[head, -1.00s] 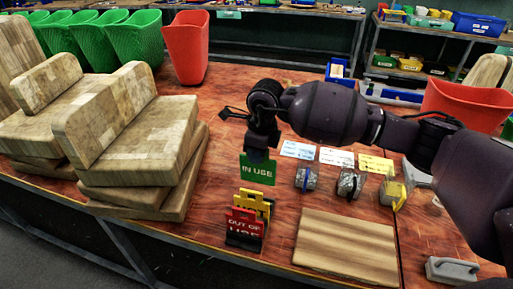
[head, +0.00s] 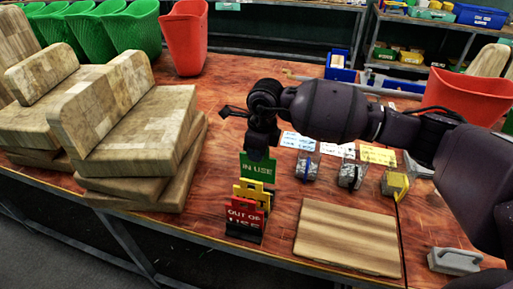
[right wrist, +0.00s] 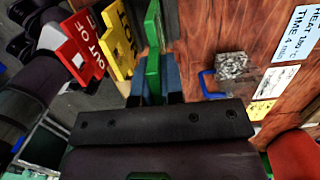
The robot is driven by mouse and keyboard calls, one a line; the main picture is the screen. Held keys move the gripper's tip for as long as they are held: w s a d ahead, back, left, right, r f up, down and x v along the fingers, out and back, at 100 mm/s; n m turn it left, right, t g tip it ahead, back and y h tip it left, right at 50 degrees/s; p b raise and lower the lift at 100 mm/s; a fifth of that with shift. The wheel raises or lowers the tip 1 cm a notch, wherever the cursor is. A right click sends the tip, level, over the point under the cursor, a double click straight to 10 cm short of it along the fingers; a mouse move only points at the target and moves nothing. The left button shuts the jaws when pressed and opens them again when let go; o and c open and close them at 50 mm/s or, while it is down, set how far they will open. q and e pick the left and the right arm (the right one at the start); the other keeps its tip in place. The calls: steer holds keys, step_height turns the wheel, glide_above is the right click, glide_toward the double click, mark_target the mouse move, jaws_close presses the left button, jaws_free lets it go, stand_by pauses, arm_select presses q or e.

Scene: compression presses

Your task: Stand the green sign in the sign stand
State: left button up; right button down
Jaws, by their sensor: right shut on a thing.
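The green sign (head: 257,169), reading "IN USE", hangs upright below my right gripper (head: 260,152), which is shut on its upper part. In the right wrist view, the green sign (right wrist: 153,45) is between the two blue-grey fingers (right wrist: 157,82). The black sign stand (head: 243,236) is on the table and holds a red "OUT OF USE" sign (head: 243,216) in front and a yellow sign (head: 254,191) behind it. The green sign is just behind the yellow one, and its lower edge is partly hidden by it. I cannot tell whether it touches the stand. My left gripper is out of view.
Stacked wooden blocks (head: 140,125) stand left of the stand. A flat wooden board (head: 348,238) lies to its right. Several clamped samples (head: 350,175) and label cards (head: 378,155) are behind the board. A red bin (head: 186,40) stands at the back.

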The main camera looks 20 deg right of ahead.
mark_target(255, 179)
step_height(255, 179, down, 2)
steer(key=shift+f+b, duration=0.1)
steer(key=shift+b, duration=0.3)
steer(key=shift+f, duration=0.25)
stand_by(0.4)
stand_by(1.1)
steer(key=shift+f+b, duration=0.85)
steer(key=shift+f, duration=1.1)
steer(key=c, duration=1.2)
jaws_free()
steer(key=shift+o, duration=0.2)
